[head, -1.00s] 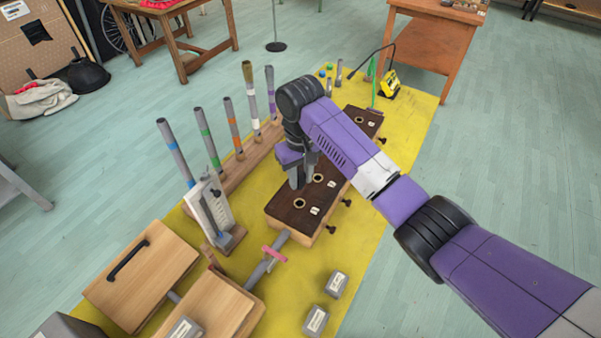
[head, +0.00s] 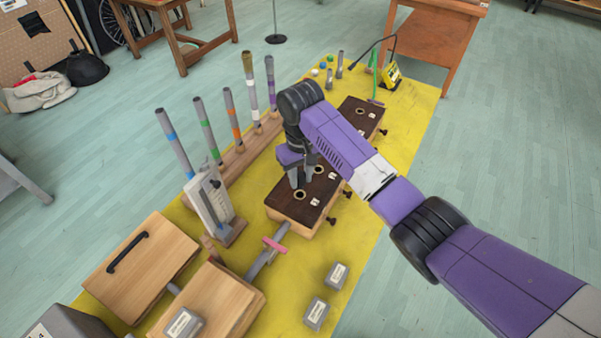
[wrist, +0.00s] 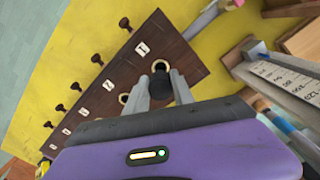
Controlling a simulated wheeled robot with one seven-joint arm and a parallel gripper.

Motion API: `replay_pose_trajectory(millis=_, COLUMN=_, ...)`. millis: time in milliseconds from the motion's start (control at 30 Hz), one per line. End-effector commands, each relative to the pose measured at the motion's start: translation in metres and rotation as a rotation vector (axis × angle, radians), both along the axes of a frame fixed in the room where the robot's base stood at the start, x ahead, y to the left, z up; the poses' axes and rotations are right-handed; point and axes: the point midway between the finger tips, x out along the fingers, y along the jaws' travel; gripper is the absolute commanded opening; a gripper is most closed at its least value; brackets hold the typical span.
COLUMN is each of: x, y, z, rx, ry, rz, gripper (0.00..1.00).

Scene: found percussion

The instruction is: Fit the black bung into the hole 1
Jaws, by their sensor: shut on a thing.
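My gripper (wrist: 166,88) is shut on the black bung (wrist: 161,73), whose dark rounded end shows between the fingertips in the wrist view. The bung overlaps the ringed hole 1 (wrist: 159,64), beside the white label nearest the board's end. I cannot tell whether it touches the hole. In the head view, my gripper (head: 302,183) is low over the near dark board (head: 283,203), just behind hole 1 (head: 299,194). The bung itself is not clear there. A second ringed hole (head: 319,170) lies farther along the board.
A rack of upright tubes with coloured bands (head: 236,166) and a white gauge (head: 214,200) stand left. Grey blocks (head: 337,275) and wooden boxes (head: 143,267) are nearer. Dark knobs (head: 332,220) stick out along the board's right side. The yellow mat (head: 372,240) is bare right of it.

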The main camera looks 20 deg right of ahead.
Motion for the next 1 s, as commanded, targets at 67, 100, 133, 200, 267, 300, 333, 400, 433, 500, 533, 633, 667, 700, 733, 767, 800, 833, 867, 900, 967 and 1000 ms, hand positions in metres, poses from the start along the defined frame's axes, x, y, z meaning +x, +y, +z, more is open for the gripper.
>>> replay_pose_trajectory(millis=67, x=0.0, y=0.0, z=-0.01, rx=0.0, ry=0.001, rz=0.0, gripper=0.0)
replay_pose_trajectory(millis=100, x=0.0, y=0.0, z=-0.013, rx=0.0, ry=0.0, rz=0.0, gripper=0.0)
replay_pose_trajectory(millis=133, x=0.0, y=0.0, z=-0.015, rx=0.0, ry=0.0, rz=0.0, gripper=0.0)
replay_pose_trajectory(millis=200, x=0.0, y=0.0, z=-0.02, rx=-0.001, ry=0.0, rz=0.0, gripper=0.0)
replay_pose_trajectory(millis=267, x=0.0, y=0.0, z=-0.023, rx=-0.001, ry=0.0, rz=0.0, gripper=0.0)
replay_pose_trajectory(millis=300, x=0.0, y=0.0, z=-0.024, rx=-0.001, ry=0.0, rz=0.0, gripper=0.0)
replay_pose_trajectory(millis=333, x=0.0, y=0.0, z=-0.024, rx=-0.001, ry=0.0, rz=0.0, gripper=0.0)
replay_pose_trajectory(millis=400, x=0.0, y=0.0, z=-0.025, rx=-0.001, ry=0.0, rz=0.0, gripper=0.0)
replay_pose_trajectory(millis=433, x=0.0, y=0.0, z=-0.025, rx=-0.001, ry=0.0, rz=0.0, gripper=0.0)
replay_pose_trajectory(millis=500, x=0.0, y=0.0, z=-0.025, rx=-0.001, ry=0.0, rz=0.0, gripper=0.0)
replay_pose_trajectory(millis=533, x=0.0, y=0.0, z=-0.025, rx=-0.001, ry=0.0, rz=0.0, gripper=0.0)
replay_pose_trajectory(millis=633, x=0.0, y=0.0, z=-0.025, rx=-0.001, ry=0.0, rz=0.0, gripper=0.0)
replay_pose_trajectory(millis=667, x=0.0, y=0.0, z=-0.025, rx=-0.001, ry=0.0, rz=0.0, gripper=0.0)
replay_pose_trajectory(millis=700, x=0.0, y=0.0, z=-0.025, rx=-0.001, ry=0.0, rz=0.0, gripper=0.0)
replay_pose_trajectory(millis=733, x=0.0, y=0.0, z=-0.025, rx=-0.001, ry=0.0, rz=0.0, gripper=0.0)
replay_pose_trajectory(millis=767, x=0.0, y=0.0, z=-0.025, rx=-0.001, ry=0.0, rz=0.0, gripper=0.0)
replay_pose_trajectory(millis=800, x=0.0, y=0.0, z=-0.025, rx=-0.001, ry=0.0, rz=0.0, gripper=0.0)
replay_pose_trajectory(millis=833, x=0.0, y=0.0, z=-0.025, rx=-0.001, ry=0.0, rz=0.0, gripper=0.0)
replay_pose_trajectory(millis=867, x=0.0, y=0.0, z=-0.024, rx=-0.001, ry=0.0, rz=0.0, gripper=0.0)
replay_pose_trajectory(millis=900, x=0.0, y=0.0, z=-0.024, rx=-0.001, ry=0.0, rz=0.0, gripper=0.0)
replay_pose_trajectory(millis=967, x=0.0, y=0.0, z=-0.024, rx=0.0, ry=0.0, rz=0.0, gripper=0.0)
replay_pose_trajectory(millis=1000, x=0.0, y=0.0, z=-0.024, rx=0.0, ry=0.0, rz=0.0, gripper=0.0)
